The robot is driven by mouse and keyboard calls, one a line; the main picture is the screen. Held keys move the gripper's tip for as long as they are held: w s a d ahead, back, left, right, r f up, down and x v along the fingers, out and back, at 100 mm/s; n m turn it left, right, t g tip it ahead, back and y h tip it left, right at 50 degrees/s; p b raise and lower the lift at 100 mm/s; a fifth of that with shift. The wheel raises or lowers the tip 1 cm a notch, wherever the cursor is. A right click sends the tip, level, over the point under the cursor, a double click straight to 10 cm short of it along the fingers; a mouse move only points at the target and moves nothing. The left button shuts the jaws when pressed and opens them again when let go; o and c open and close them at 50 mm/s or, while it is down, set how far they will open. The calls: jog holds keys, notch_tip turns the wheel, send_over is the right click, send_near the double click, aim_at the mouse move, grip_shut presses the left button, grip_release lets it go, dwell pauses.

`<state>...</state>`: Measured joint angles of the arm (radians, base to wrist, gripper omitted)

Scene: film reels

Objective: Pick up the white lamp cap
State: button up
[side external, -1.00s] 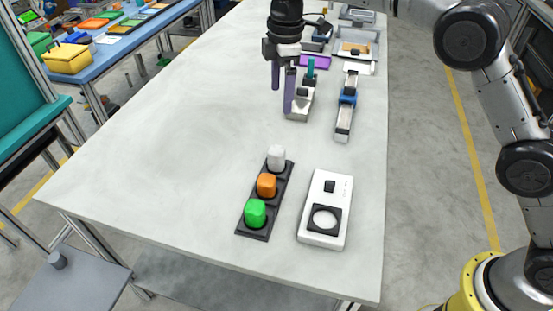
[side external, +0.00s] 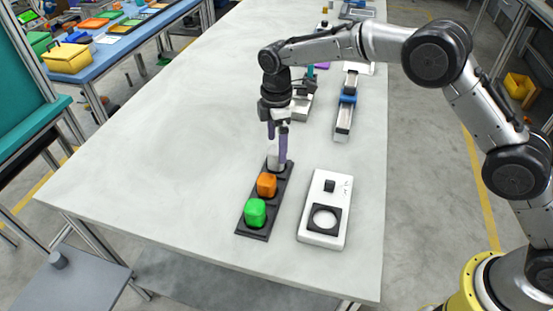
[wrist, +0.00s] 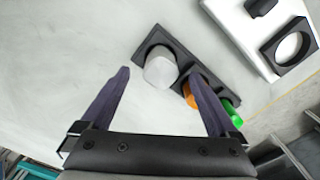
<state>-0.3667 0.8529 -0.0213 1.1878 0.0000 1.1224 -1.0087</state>
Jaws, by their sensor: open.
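The white lamp cap (side external: 276,160) sits in the far slot of a black tray (side external: 246,233), in line with an orange cap (side external: 267,185) and a green cap (side external: 255,212). My gripper (side external: 277,145) is open above the white cap in the side view, and one finger partly hides it. In the wrist view the white cap (wrist: 160,70) shows beyond and between the open fingertips of my gripper (wrist: 157,73). Nothing is between the fingers; whether they reach down to the cap's height I cannot tell.
A white box (side external: 316,235) with a black square frame and a round white disc lies right of the tray. A rail device with a blue part (side external: 346,101) and a grey device (side external: 300,108) stand farther back. The table's left side is clear.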

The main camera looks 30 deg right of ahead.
aim_at(277, 149)
jog(key=shift+f, duration=1.6)
jog(key=c, duration=1.5)
